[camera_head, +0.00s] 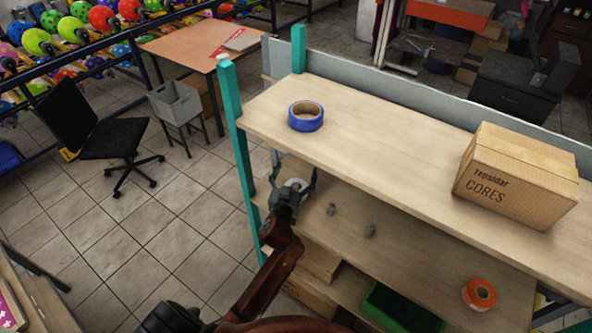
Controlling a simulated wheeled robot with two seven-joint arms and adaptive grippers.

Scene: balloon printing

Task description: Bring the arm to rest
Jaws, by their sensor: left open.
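My left gripper (294,170) is in front of the shelf unit's left end, with its fingers apart just below the front edge of the top shelf (390,140). A pale round shape shows between or behind its fingers, and I cannot tell what it is. The brown link of my left arm reaches up to it from the bottom of the picture. A blue tape roll (306,117) lies on the top shelf, above and apart from the gripper. My right gripper is not in view.
A cardboard box (515,177) marked CORES stands on the top shelf's right. The lower shelf (400,243) holds small grey pieces and an orange tape roll (480,293). A green bin (400,308) is below. Open tiled floor, a black chair (112,140) and a table (200,47) are left.

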